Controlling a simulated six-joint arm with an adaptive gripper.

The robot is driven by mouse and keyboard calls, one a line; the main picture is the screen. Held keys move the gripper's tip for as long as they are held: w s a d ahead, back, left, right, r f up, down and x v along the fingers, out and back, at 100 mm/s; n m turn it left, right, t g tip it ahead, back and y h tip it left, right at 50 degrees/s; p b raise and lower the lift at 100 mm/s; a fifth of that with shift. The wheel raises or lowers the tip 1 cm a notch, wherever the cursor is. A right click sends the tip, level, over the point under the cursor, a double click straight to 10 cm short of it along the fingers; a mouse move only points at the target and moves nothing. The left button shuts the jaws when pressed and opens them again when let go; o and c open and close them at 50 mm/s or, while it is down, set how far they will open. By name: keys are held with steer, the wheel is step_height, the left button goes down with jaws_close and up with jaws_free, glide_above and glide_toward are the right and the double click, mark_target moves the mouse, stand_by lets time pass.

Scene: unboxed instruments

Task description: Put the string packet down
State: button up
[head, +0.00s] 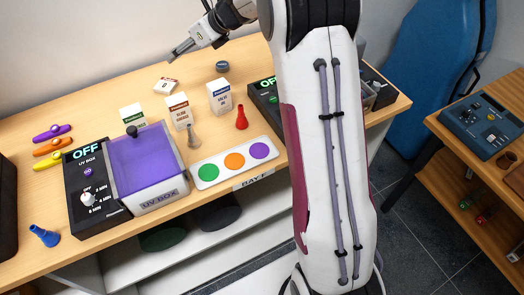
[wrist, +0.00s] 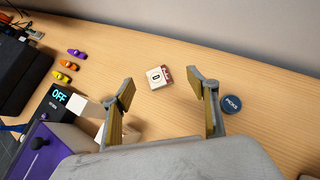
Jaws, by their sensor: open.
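A small white packet with dark print and a reddish edge, which I take to be the string packet (head: 166,86), lies flat on the table near the back. It also shows in the wrist view (wrist: 158,77), just beyond and between the finger ends. My gripper (head: 171,56) is above the table by the back wall, raised and clear of the packet. In the wrist view my gripper (wrist: 162,80) has its two fingers wide apart, with nothing held between them.
A round dark tin labelled PICKS (wrist: 232,103) lies right of the packet. Several upright cartons (head: 219,97), a purple-lidded UV box (head: 145,160) and a tray of coloured discs (head: 234,163) stand nearer the front. Bare wood surrounds the packet.

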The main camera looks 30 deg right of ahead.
steer(key=s+d+r+m+t+h, duration=0.25)
steer(key=r+m+t, duration=0.25)
steer(key=r+m, duration=0.8)
steer(key=s+d+r+m+h, duration=0.6)
steer(key=s+r+m, duration=0.1)
steer(key=s+m, duration=0.3)
steer(key=s+a+f+m+g, duration=0.2)
steer(key=s+f+m, duration=0.3)
steer(key=s, duration=0.6)
steer(key=s+a+f+m+g+y, duration=0.1)
steer(key=s+a+f+m+g, duration=0.2)
steer(key=s+f+m, duration=0.2)
steer(key=s+a+f+m+g+y, duration=0.1)
steer(key=s+f+m, duration=0.4)
steer(key=s, duration=1.4)
steer(key=a+m+g, duration=0.1)
steer(key=a+m, duration=0.1)
steer(key=m, duration=0.2)
steer(key=shift+m, duration=0.3)
